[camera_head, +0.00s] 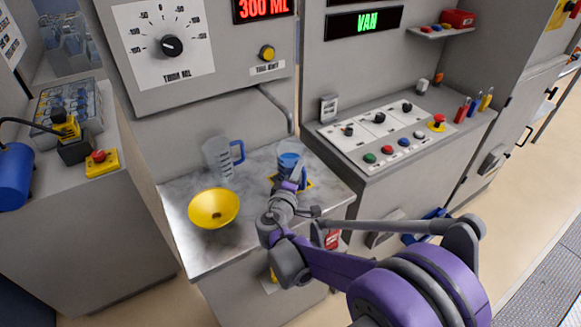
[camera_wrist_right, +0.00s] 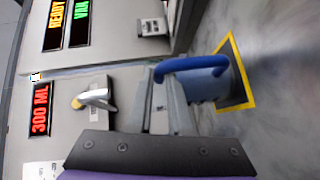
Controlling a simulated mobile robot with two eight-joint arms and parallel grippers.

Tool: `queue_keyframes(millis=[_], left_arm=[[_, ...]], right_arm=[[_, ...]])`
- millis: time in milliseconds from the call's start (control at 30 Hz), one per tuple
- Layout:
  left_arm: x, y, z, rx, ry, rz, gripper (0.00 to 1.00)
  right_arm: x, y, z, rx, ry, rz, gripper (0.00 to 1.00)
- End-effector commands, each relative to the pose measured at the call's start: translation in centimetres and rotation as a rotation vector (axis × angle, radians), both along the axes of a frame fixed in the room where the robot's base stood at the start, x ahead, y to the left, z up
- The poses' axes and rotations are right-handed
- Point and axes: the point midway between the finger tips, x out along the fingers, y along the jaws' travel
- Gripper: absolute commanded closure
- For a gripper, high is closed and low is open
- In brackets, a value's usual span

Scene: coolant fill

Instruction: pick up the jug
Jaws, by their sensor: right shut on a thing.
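A clear jug with blue contents (camera_head: 290,158) is at the yellow-outlined square (camera_head: 309,183) on the grey counter, under the bent spout. My right gripper (camera_head: 290,186) is at its near side and shut on its blue handle. In the right wrist view the handle (camera_wrist_right: 188,65) curves beside the gripper fingers, with the jug body (camera_wrist_right: 207,88) over the yellow outline. I cannot tell whether its base touches the counter. A second clear jug with a blue handle (camera_head: 219,157) stands to the left, apart from the gripper. My left gripper is out of view.
A yellow funnel or bowl (camera_head: 213,208) lies at the counter's front left. The bent spout (camera_head: 281,106) hangs behind the jug. A control panel (camera_head: 385,135) with buttons and knobs stands to the right. A display reads 300 ML (camera_head: 263,8).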

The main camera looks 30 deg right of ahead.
Motion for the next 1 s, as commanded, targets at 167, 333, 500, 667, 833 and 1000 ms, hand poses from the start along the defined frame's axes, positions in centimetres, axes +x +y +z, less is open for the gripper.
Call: queue_keyframes(millis=[167, 333, 500, 667, 833, 1000], left_arm=[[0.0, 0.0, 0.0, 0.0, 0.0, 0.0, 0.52], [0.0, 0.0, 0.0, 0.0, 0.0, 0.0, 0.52], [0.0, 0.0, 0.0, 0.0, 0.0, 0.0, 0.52], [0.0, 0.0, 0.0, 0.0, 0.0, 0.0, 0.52], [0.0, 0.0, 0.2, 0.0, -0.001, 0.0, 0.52], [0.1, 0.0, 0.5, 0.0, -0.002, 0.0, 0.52]], right_arm=[[0.0, 0.0, 0.0, 0.0, 0.0, 0.0, 1.0], [0.0, 0.0, 0.0, 0.0, 0.0, 0.0, 1.0], [0.0, 0.0, 0.0, -0.001, 0.0, 0.0, 1.0], [0.0, 0.0, 0.2, -0.001, 0.0, 0.0, 1.0], [0.0, 0.0, 1.2, -0.001, -0.001, 0.0, 1.0], [0.0, 0.0, 3.3, -0.001, -0.001, 0.0, 1.0]])
